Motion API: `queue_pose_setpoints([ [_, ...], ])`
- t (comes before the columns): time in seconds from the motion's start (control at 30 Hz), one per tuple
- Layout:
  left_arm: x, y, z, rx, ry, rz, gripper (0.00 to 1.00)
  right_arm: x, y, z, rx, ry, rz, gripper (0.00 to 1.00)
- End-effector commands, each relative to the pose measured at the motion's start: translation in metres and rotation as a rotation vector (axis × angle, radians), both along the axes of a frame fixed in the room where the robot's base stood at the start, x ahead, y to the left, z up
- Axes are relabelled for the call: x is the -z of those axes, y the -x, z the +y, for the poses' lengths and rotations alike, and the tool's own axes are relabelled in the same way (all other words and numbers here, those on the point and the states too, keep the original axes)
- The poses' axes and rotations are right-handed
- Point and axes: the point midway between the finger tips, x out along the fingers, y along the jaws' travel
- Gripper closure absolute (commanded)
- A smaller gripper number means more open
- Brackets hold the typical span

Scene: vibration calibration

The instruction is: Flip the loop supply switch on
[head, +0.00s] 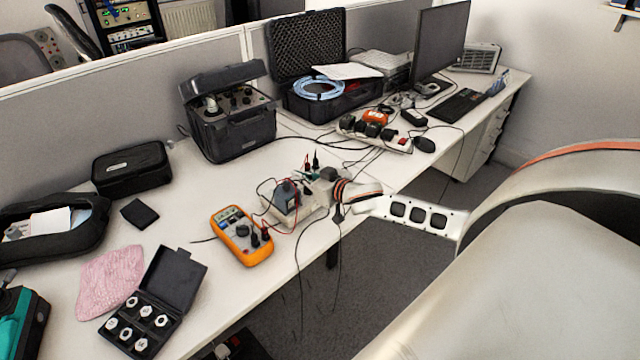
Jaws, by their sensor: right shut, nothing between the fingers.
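A small light-coloured box (296,214) with a grey-blue unit (286,197) on it and red and black leads sits near the desk's front edge. I take it for the loop supply, but its switch is too small or hidden to make out. My right gripper (325,177) reaches in from the right, its fingers shut and empty, at the right side of this box. It covers part of the box, and I cannot tell whether it touches. My left gripper is not in view.
An orange multimeter (241,236) lies just left of the box. Loose black leads hang over the desk's front edge. Behind stand an open black case (228,112), a power strip (375,131) and a monitor (439,40). An open sensor box (172,280) is at front left.

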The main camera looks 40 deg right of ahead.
Motion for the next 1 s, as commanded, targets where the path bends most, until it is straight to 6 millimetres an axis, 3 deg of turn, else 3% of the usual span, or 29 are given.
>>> queue_pose_setpoints([
  [0.2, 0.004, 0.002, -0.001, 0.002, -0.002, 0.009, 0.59, 0.002, 0.036, -0.002, 0.0, 0.002, 0.007, 1.0],
  [0.5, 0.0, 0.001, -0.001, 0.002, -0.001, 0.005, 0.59, -0.004, 0.073, -0.005, -0.001, 0.0, 0.005, 1.0],
  [1.0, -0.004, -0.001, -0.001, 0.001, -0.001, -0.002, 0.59, -0.006, 0.086, -0.006, 0.0, 0.001, 0.003, 1.0],
])
